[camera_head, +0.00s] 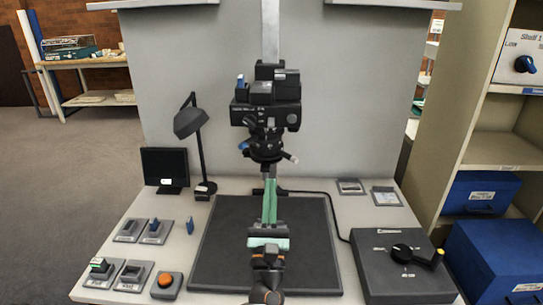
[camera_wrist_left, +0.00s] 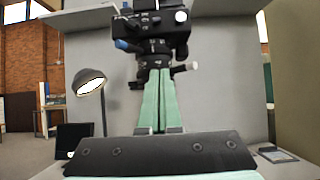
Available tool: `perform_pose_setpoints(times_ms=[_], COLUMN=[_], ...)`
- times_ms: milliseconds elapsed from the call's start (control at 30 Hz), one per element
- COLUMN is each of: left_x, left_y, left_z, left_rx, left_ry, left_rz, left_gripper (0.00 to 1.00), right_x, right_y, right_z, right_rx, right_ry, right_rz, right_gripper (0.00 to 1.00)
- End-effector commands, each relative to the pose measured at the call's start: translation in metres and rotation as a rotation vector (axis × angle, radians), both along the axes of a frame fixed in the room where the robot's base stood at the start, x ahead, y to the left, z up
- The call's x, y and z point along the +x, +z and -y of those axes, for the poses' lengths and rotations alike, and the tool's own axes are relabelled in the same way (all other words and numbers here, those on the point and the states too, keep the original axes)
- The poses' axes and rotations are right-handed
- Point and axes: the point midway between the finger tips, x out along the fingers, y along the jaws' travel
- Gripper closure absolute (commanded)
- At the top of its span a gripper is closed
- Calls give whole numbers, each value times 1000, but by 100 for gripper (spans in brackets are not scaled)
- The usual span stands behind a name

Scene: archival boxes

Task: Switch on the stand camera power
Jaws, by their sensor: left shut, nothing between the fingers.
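The black stand camera (camera_head: 265,105) is mounted on the grey column above the dark base mat. It also shows in the left wrist view (camera_wrist_left: 158,20). A blue-tipped part (camera_head: 240,80) stands at its upper left, and a small blue knob (camera_head: 243,146) sits lower on its left side. My left gripper (camera_head: 270,184) points at the lower part of the camera mount, its green fingers shut together and empty. In the left wrist view the fingers (camera_wrist_left: 157,76) appear just under the mount; whether they touch it I cannot tell. My right gripper is out of view.
Switch plates (camera_head: 153,231) and an orange button (camera_head: 166,284) lie at the table's left. A black lamp (camera_head: 190,124) and small screen (camera_head: 165,168) stand behind. A grey box with a black-and-yellow lever (camera_head: 405,285) is at right. A shelf holds blue boxes (camera_head: 480,192).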

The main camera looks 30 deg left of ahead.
Motion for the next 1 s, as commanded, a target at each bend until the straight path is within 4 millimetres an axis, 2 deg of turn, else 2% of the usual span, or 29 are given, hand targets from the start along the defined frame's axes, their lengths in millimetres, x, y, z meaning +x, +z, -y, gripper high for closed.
perform_pose_setpoints(times_ms=[167, 500, 700, 1000], left_x=[17, 68, 60, 56], left_y=[17, 57, 84, 92], left_z=[-11, -42, -37, -35], left_rx=[2, 2, -1, 1], left_ry=[2, 2, -1, 0], left_rz=[4, 4, 1, -1], left_gripper=[100, 100, 100, 100], right_x=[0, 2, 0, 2], right_y=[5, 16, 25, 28], right_z=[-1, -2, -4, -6], right_rx=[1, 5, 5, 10], right_ry=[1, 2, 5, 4], right_rz=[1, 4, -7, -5], right_gripper=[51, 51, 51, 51])
